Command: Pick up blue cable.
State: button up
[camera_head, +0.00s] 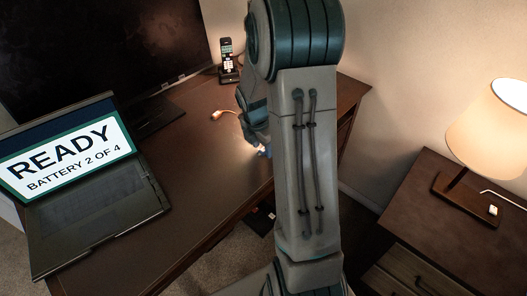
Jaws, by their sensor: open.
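My gripper (259,146) is low over the right part of the brown desk (190,170), mostly hidden behind my own arm. A bright patch shows at its tip. It is open. A small blue bit shows beside the tip, and I cannot tell whether it is the blue cable or part of my gripper. No blue cable can be made out clearly elsewhere. A short orange-pink cable-like thing (225,113) lies on the desk just left of my wrist.
A laptop (95,215) reading "READY BATTERY 2 OF 4" sits at the desk's left. A dark monitor (100,50) and a cordless phone (228,60) stand at the back. A nightstand (455,215) with a lit lamp (495,125) is at right. The desk's middle is clear.

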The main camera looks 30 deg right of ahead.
jog(key=shift+f, duration=0.25)
grip_shut()
jog(key=shift+r, duration=0.1)
